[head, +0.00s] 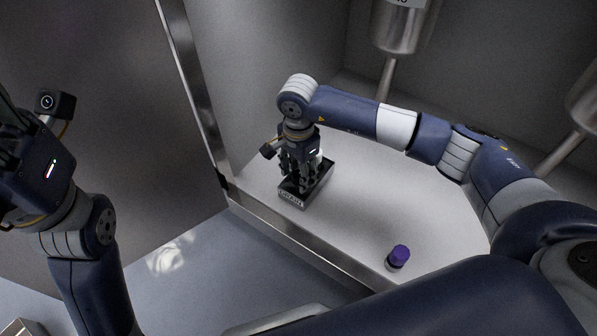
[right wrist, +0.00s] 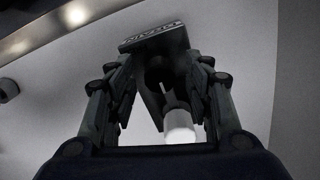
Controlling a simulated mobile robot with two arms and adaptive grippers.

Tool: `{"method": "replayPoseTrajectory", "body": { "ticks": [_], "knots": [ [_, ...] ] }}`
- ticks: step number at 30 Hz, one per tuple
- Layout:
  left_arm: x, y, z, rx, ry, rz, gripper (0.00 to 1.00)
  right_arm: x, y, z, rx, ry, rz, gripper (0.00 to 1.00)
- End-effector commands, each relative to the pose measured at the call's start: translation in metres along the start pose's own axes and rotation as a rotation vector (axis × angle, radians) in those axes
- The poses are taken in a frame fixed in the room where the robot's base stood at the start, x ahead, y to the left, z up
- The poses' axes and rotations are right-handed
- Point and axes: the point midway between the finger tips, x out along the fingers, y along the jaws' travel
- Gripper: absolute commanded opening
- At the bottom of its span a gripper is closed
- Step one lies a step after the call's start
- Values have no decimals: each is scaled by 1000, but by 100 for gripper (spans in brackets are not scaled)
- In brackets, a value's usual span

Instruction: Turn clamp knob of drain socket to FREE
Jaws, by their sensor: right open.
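The drain socket is a dark rectangular block (head: 318,186) with a label plate on its front, standing on the pale shelf. My right gripper (head: 302,172) points down over it and hides much of its top. In the right wrist view the label plate (right wrist: 155,36) appears upside down beyond the fingers. The right gripper (right wrist: 165,85) is open, its fingers to either side of the dark socket interior and a white cylindrical piece (right wrist: 180,126). I cannot tell whether a finger touches it, nor make out the clamp knob's setting. My left gripper (head: 10,125) is partly cut off at the left edge.
A small purple-capped item (head: 400,254) stands on the shelf (head: 360,215) nearer the front edge. A metal vessel (head: 400,25) with a thin stem hangs behind, and another is at the right. A metal rim (head: 290,240) borders the shelf.

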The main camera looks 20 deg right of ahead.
Motion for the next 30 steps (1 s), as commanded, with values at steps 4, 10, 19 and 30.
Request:
{"method": "replayPoseTrajectory", "body": {
  "ticks": [4,10,19,30],
  "knots": [
    [0,0,0,0,0,0,40,0,0,0,0,0,0,27],
    [0,0,0,0,0,0,40,0,0,0,0,0,0,3],
    [4,0,0,-1,3,-1,40,-1,0,0,39,0,0,3],
    [-10,-4,9,-8,-74,-25,40,-4,0,-1,291,1,1,3]
  ]
}}
